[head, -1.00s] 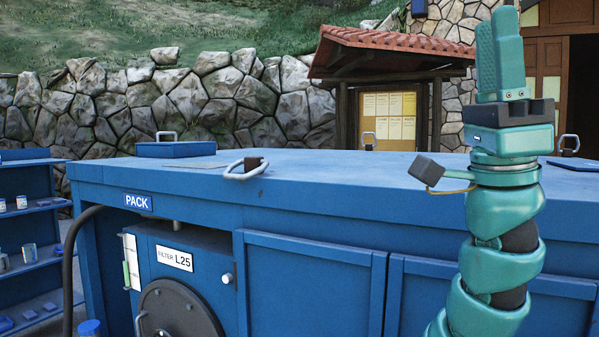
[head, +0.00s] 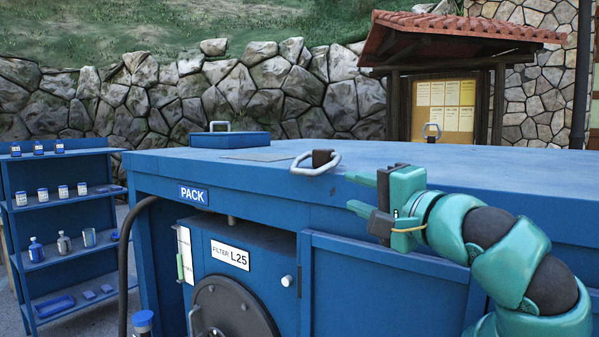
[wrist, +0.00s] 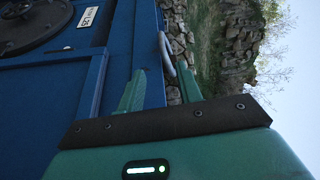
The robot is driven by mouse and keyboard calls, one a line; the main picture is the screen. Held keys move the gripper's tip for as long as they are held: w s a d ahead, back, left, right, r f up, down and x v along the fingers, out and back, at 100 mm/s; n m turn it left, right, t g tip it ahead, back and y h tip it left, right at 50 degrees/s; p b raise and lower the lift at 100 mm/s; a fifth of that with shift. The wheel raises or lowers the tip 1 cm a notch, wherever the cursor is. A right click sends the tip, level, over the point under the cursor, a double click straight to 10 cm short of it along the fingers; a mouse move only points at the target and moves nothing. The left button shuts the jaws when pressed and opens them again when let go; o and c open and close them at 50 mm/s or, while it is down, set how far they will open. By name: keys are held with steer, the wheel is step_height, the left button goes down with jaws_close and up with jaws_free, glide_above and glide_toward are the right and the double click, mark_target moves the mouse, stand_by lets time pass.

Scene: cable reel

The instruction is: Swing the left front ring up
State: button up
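The left front ring (head: 314,170) is a pale metal loop on a dark mount at the front edge of the blue cabinet's top (head: 250,155). It lies low, close to the surface. My green gripper (head: 354,193) is open and empty, to the right of the ring and a little lower, in front of the cabinet's front edge. Its two fingers point left toward the ring, apart from it. In the wrist view, the ring (wrist: 166,54) shows ahead, between and beyond the spread fingertips (wrist: 162,78).
A filter box (head: 230,254) and black hose (head: 130,250) are below. A shelf (head: 68,210) with bottles stands left. The air above the cabinet top is clear.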

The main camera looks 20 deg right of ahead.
mark_target(305, 174)
steer(key=p+x, duration=0.8)
steer(key=x, duration=0.9)
steer(key=shift+w+r+p, duration=0.2)
steer(key=shift+p, duration=0.1)
jaws_close()
